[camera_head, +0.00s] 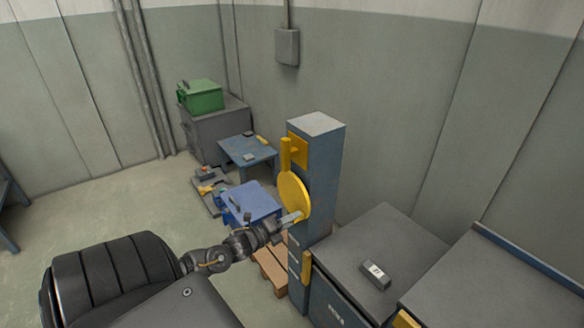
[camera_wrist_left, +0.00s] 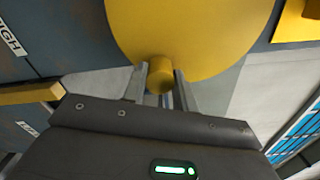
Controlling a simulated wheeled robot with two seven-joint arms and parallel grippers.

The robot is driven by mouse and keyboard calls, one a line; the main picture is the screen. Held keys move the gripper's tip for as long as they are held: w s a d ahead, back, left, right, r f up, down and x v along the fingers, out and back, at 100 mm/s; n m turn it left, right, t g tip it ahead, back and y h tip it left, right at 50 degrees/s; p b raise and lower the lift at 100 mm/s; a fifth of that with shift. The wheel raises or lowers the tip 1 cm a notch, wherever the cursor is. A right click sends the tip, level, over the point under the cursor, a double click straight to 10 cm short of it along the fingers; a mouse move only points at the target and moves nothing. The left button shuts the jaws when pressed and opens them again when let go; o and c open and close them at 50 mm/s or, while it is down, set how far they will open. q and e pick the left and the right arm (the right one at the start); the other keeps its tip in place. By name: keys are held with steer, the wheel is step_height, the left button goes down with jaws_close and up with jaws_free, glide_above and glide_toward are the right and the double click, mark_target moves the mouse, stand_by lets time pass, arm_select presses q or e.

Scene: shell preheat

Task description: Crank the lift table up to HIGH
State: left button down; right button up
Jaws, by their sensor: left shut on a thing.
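A yellow crank wheel (camera_head: 294,196) is on the side of a blue column (camera_head: 322,180). My left gripper (camera_head: 292,218) is at the wheel's lower edge. In the left wrist view, my left gripper (camera_wrist_left: 161,82) is shut on the yellow crank knob (camera_wrist_left: 160,73), with a finger on each side. A HIGH label (camera_wrist_left: 10,38) is on the blue surface at the left of that view. A yellow bar (camera_wrist_left: 30,93) lies between it and another, partly hidden label (camera_wrist_left: 28,128). I cannot tell for certain which surface is the lift table's top. My right gripper is out of view.
A grey-topped cabinet (camera_head: 395,245) with a small labelled block (camera_head: 376,275) stands right of the column. A blue box-like table (camera_head: 255,199) and a wooden pallet (camera_head: 270,270) are close to my left arm. Open floor (camera_head: 110,205) lies to the left.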

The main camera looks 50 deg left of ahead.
arm_select(q)
steer(key=c, duration=1.1)
jaws_free()
steer(key=s+a, duration=0.1)
steer(key=s, duration=0.9)
steer(key=shift+s+a+b, duration=0.2)
steer(key=shift+s+b, duration=0.1)
steer(key=shift+s, duration=0.05)
